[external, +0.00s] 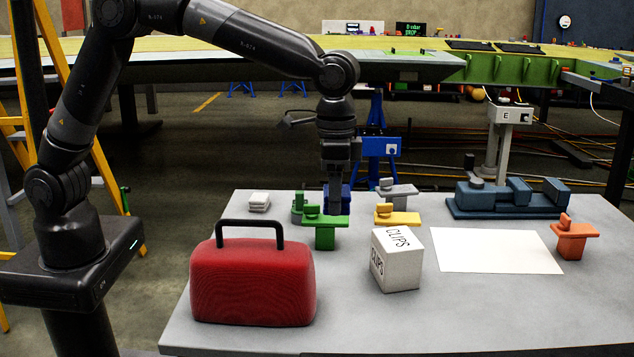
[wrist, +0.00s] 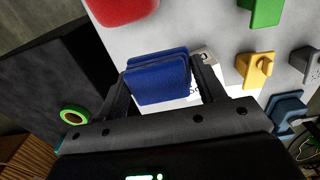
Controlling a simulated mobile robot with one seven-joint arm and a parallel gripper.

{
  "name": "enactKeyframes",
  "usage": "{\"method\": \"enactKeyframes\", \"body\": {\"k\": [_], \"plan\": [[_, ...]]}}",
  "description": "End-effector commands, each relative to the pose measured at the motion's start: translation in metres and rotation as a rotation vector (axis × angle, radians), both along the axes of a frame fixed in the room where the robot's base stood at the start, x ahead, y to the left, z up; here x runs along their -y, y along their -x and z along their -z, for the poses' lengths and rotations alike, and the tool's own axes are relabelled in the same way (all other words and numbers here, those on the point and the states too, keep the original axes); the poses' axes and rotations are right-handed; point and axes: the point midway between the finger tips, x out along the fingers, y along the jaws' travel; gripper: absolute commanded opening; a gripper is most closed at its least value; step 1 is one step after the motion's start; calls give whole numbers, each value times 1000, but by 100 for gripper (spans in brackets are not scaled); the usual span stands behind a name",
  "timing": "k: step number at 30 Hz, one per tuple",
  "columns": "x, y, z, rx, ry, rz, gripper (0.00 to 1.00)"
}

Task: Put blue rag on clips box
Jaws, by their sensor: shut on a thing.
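The blue rag (wrist: 158,82) is a folded dark blue pad between the two fingers of my gripper (wrist: 163,70) in the wrist view. My gripper is shut on it. In the external view my gripper (external: 335,200) points down over the far part of the table, and a bit of the blue rag (external: 346,194) shows beside the fingers. The clips box (external: 398,262) is a white box marked CLIPS, standing upright near the table's middle, in front and to the right of my gripper. The gap under the rag is hard to judge.
A red toolbox (external: 252,280) with a black handle stands at the front left. Green (external: 325,231), yellow (external: 398,217) and orange (external: 573,238) clamp-like blocks stand around. A white sheet (external: 495,250) lies right of the box. A blue vise-like fixture (external: 510,198) is at the back right.

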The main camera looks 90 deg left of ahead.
Motion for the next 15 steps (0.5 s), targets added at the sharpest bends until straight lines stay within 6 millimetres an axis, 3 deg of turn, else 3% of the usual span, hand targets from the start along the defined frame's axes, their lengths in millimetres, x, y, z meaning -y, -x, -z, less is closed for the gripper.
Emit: {"method": "enactKeyframes", "body": {"k": [3, 9, 15], "plan": [[16, -19, -7, 2, -1, 7, 41], [27, -33, -12, 0, -3, 11, 41], [4, -50, 5, -2, -4, 7, 41]]}}
